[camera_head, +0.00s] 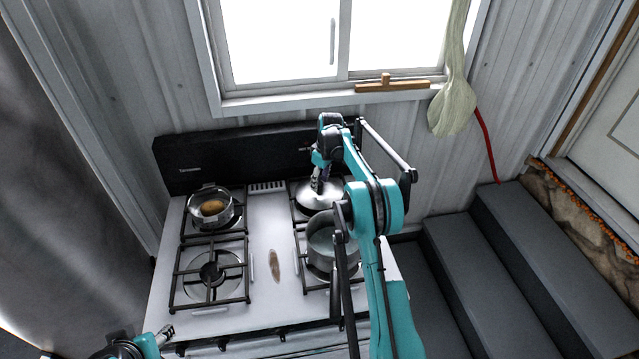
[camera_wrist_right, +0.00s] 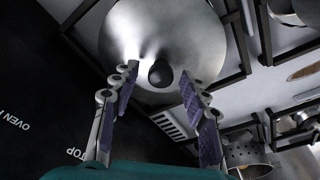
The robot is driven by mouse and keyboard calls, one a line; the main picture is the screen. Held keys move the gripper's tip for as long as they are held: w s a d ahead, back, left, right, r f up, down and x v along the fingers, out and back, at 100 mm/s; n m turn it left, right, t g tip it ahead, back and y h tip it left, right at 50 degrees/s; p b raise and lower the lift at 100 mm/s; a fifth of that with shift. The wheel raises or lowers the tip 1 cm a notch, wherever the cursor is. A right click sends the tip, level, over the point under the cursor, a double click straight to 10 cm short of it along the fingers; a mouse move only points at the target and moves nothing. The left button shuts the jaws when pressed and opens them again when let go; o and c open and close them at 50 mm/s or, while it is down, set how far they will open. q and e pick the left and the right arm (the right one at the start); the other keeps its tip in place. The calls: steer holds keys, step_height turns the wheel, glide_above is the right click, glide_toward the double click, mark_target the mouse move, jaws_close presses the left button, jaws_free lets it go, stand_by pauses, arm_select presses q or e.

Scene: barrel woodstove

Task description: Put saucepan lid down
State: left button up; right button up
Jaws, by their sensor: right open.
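The saucepan lid (camera_head: 326,199), shiny metal and domed, rests on the back right burner of the stove. It fills the top of the right wrist view (camera_wrist_right: 195,35), with its dark round knob (camera_wrist_right: 160,74) up. My right gripper (camera_head: 319,181) is right above it. Its two purple-padded fingers (camera_wrist_right: 158,85) are open, one on each side of the knob with gaps. The uncovered saucepan (camera_head: 322,240) stands on the front right burner, partly hidden by my right arm. My left gripper (camera_head: 164,333) shows only in part at the bottom left.
A small pot (camera_head: 210,207) with brownish food stands on the back left burner. The front left burner (camera_head: 211,273) is empty. A brown elongated item (camera_head: 274,264) lies between the burners. The stove's dark back panel (camera_head: 235,155) rises close behind the lid.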

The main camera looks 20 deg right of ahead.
mark_target(323, 192)
step_height(323, 192, up, 11)
steer(key=s+p, duration=0.1)
steer(key=s, duration=0.1)
steer(key=s+a+r+m+t+h, duration=0.1)
steer(key=s+a+r+m+t, duration=0.15)
steer(key=s+a+r, duration=1)
steer(key=s+a+f+m+t, duration=0.1)
steer(key=s+a+f, duration=0.1)
steer(key=s, duration=0.6)
steer(key=s+a+f+m+t, duration=0.1)
steer(key=s+a+f, duration=0.1)
steer(key=s, duration=0.7)
steer(key=s+a+f+m+t, duration=0.1)
steer(key=s+f, duration=0.3)
steer(key=s, duration=0.4)
steer(key=shift+s+a+m, duration=0.35)
steer(key=shift+s+a, duration=0.05)
steer(key=shift+a, duration=0.3)
steer(key=shift+s+f, duration=0.1)
steer(key=shift+f, duration=0.05)
